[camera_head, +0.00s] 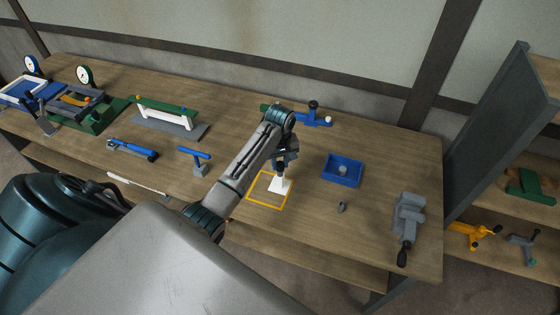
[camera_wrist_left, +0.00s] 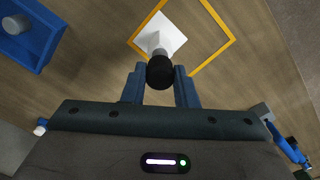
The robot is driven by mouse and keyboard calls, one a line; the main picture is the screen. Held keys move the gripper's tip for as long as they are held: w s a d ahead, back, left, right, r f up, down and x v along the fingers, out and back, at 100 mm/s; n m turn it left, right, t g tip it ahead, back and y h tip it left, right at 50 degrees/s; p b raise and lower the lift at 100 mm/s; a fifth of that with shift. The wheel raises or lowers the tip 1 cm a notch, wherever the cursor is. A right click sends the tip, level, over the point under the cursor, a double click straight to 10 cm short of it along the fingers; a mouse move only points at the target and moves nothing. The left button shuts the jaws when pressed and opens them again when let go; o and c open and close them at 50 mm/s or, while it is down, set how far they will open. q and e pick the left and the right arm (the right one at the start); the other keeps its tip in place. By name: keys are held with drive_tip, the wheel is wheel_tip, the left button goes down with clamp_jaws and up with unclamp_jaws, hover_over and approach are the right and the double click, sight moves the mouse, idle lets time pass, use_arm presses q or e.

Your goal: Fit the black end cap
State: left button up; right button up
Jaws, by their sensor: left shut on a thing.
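My left gripper (camera_head: 283,166) reaches down over the workbench and is shut on the black end cap (camera_wrist_left: 160,72). In the left wrist view the round cap sits between the two blue-grey fingertips (camera_wrist_left: 160,80). Directly beyond the cap is a short grey post (camera_wrist_left: 160,47) on a white square base (camera_wrist_left: 165,35). The white base also shows in the head view (camera_head: 280,186), standing inside a yellow square outline (camera_head: 266,205). The cap overlaps the post's end, and I cannot tell whether they touch. My right gripper is not in view.
A blue tray (camera_head: 329,179) holding a grey cylinder (camera_head: 343,169) stands right of the post. A small grey piece (camera_head: 341,207) and a grey vise (camera_head: 408,215) are farther right. A blue T-handled tool (camera_head: 195,156) lies left of my arm; blue fixtures (camera_head: 313,117) stand behind.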

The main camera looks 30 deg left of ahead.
use_arm(q)
drive_tip(key=shift+f+b, duration=0.3)
drive_tip(key=shift+f, duration=0.6)
drive_tip(key=o, duration=1.1)
drive_tip(key=shift+c, duration=0.2)
wheel_tip(320, 180, up, 7)
drive_tip(key=shift+f+b, duration=0.1)
drive_tip(key=shift+b, duration=1.15)
wheel_tip(320, 180, up, 3)
drive_tip(key=shift+r+p, duration=0.1)
drive_tip(key=shift+p, duration=0.7)
drive_tip(key=shift+r+p, duration=0.35)
drive_tip(key=shift+r, duration=0.15)
